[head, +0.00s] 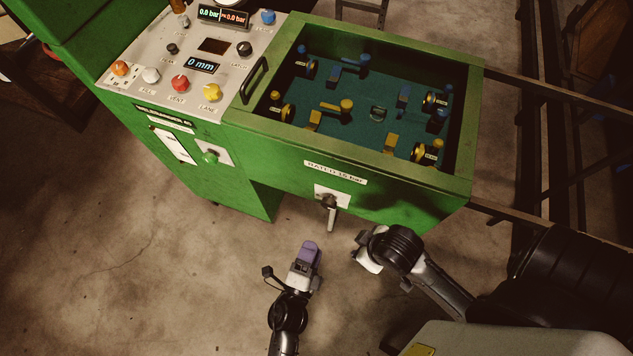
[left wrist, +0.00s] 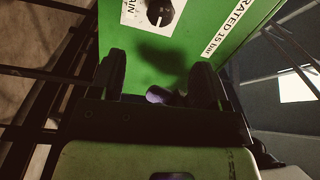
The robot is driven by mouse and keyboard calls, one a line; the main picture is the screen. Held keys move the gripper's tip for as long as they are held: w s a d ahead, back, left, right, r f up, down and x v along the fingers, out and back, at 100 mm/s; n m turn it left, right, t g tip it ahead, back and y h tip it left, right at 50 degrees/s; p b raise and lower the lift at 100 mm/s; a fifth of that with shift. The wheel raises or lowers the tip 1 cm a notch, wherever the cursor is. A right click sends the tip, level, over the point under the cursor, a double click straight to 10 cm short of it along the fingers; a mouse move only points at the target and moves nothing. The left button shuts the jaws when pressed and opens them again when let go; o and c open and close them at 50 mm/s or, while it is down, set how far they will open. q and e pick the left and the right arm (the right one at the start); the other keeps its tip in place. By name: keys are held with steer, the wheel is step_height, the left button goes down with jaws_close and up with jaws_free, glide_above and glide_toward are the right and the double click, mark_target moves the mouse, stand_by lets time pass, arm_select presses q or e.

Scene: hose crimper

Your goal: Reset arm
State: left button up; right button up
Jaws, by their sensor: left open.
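My left gripper (head: 308,255) is in front of the green machine (head: 400,198), low and apart from its front face in the head view. In the left wrist view its two dark fingers (left wrist: 158,82) stand apart, facing the green panel. A small purple piece shows between them; I cannot tell whether it belongs to the gripper. A drain lever (head: 331,210) hangs on the front face above the gripper; its dark knob also shows in the left wrist view (left wrist: 160,12). My right arm reaches in from the right; I cannot make out its jaws clearly.
The control panel (head: 190,75) with coloured knobs and displays is at upper left. The open bay (head: 375,105) holds blue and yellow fittings. Dark rails (head: 560,90) run along the right. Bare concrete floor (head: 140,270) lies at lower left.

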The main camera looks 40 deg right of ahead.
arm_select(q)
steer(key=shift+s+a, duration=0.25)
steer(key=shift+a, duration=0.2)
stand_by(0.4)
